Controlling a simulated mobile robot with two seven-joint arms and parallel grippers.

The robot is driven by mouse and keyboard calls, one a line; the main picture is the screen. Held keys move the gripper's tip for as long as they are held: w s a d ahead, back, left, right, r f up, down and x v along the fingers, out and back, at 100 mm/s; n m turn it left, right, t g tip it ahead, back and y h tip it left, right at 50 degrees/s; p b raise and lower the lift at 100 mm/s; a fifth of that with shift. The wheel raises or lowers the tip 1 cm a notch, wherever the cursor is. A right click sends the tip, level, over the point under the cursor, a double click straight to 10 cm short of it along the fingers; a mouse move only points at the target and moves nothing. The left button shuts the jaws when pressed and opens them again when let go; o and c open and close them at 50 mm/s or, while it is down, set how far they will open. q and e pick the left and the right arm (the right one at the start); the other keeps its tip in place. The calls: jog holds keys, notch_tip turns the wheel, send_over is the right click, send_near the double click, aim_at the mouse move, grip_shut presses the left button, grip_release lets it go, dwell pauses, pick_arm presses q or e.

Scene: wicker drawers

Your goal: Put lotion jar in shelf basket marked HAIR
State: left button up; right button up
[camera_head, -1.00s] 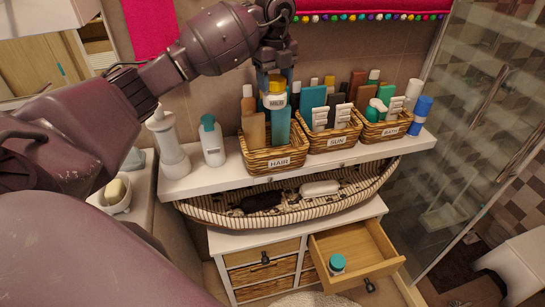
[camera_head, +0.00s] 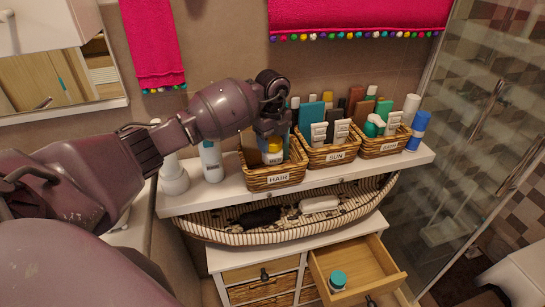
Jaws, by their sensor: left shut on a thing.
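My left gripper (camera_head: 271,133) is shut on a small white jar with a yellow lid (camera_head: 272,155), seen from above. The jar is low at the HAIR basket (camera_head: 278,179), inside its rim as far as I can see, among bottles. The wicker HAIR basket is the leftmost of three on the white shelf. My gripper and arm hide part of its contents, and I cannot tell whether the jar rests on the bottom. A second jar with a teal lid (camera_head: 338,280) stands in the open drawer. My right gripper is not in view.
The SUN basket (camera_head: 333,157) and a third basket (camera_head: 385,146) stand to the right, full of bottles. A white bottle (camera_head: 211,160) and a dispenser (camera_head: 173,177) stand left of the HAIR basket. Blue and white bottles (camera_head: 417,131) stand at the right end. The open drawer (camera_head: 377,270) juts out below.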

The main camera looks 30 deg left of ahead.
aim_at(272, 156)
pick_arm(q)
jog(key=shift+f, duration=2.85)
jog(key=shift+f, duration=0.15)
jog(key=o, duration=1)
notch_tip(272, 156, up, 12)
jog(key=shift+r, duration=0.15)
